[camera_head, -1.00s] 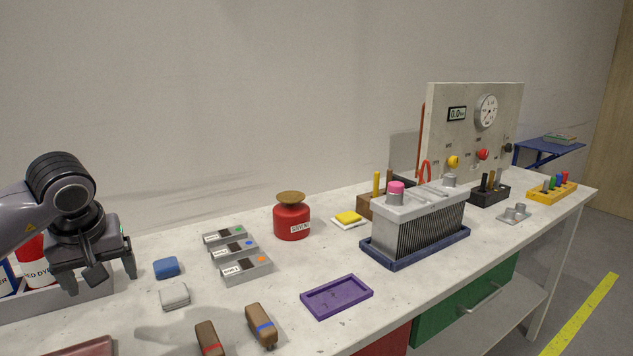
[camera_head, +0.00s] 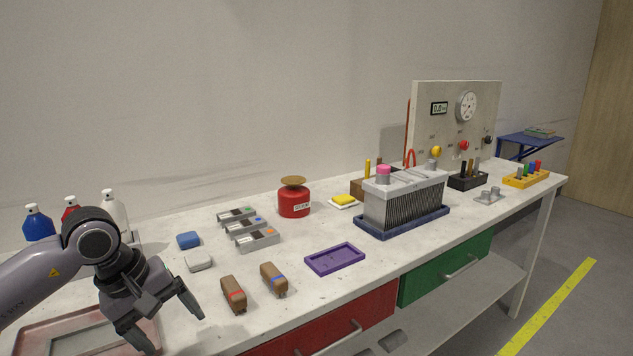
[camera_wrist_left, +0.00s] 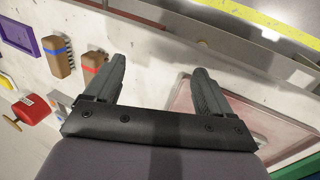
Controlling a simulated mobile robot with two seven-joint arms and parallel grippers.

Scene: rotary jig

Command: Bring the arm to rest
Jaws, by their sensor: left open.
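My left gripper (camera_head: 172,325) is at the lower left of the head view, with its fingers spread and nothing between them. It is above the front edge of the workbench (camera_head: 330,284), beside a pinkish tray (camera_head: 42,338) that it partly covers. In the left wrist view the two fingers of my left gripper (camera_wrist_left: 158,88) are apart, with bare white bench top between them. The pinkish tray (camera_wrist_left: 262,122) shows there to the right of the fingers. My right gripper is not in either view.
Two brown brushes, one red-banded (camera_head: 233,296) and one blue-banded (camera_head: 273,281), lie right of the gripper. A purple tray (camera_head: 335,260), a red solvent can (camera_head: 294,200) and a finned grey block (camera_head: 403,203) stand farther right. Several bottles (camera_head: 113,212) stand at the back left.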

